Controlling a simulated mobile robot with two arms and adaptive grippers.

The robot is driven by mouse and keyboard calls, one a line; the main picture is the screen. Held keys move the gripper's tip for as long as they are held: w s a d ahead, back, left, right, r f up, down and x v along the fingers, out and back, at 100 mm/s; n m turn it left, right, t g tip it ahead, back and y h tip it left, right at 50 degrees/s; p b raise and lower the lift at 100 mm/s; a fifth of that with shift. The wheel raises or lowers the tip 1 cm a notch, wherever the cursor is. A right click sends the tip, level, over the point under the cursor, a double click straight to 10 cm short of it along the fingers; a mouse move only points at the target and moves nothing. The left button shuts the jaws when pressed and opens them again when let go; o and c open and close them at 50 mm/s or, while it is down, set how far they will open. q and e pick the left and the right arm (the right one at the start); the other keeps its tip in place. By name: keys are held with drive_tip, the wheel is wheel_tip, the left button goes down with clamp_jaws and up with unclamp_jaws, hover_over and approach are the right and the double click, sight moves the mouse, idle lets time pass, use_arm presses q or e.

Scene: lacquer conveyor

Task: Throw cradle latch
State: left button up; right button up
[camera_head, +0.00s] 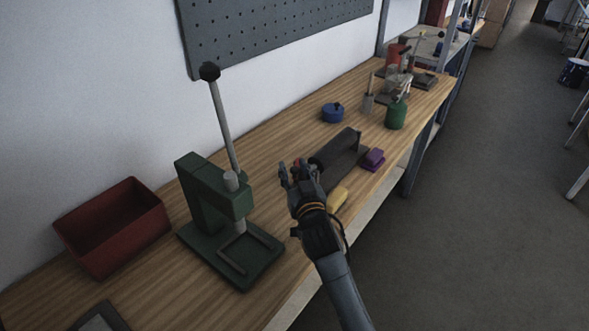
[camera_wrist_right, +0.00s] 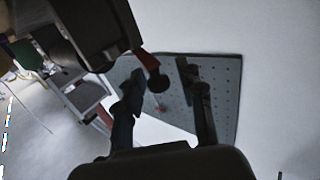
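The cradle (camera_head: 340,150) is a dark grey block on the wooden bench, right of the green press. My right gripper (camera_head: 295,172) is at its near left end and hides part of it. A bit of red shows beside the fingers there. In the right wrist view the dark underside of what looks like the cradle (camera_wrist_right: 95,25) fills the upper left. A red lever with a dark round end (camera_wrist_right: 153,72), likely the latch, hangs from it. My two fingers (camera_wrist_right: 165,95) stand apart, with the lever end seen between them; contact cannot be told. My left gripper is not in view.
A green press (camera_head: 215,200) with a tall lever and a red bin (camera_head: 113,225) stand at the left. A yellow object (camera_head: 338,198) and a purple block (camera_head: 373,159) lie near the cradle. A blue round item (camera_head: 332,113) and green canister (camera_head: 396,114) stand behind.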

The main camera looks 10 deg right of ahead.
drive_tip(key=shift+r, duration=0.1)
drive_tip(key=shift+s, duration=0.15)
drive_tip(key=s, duration=1.1)
drive_tip(key=shift+s, duration=0.4)
drive_tip(key=shift+d, duration=0.1)
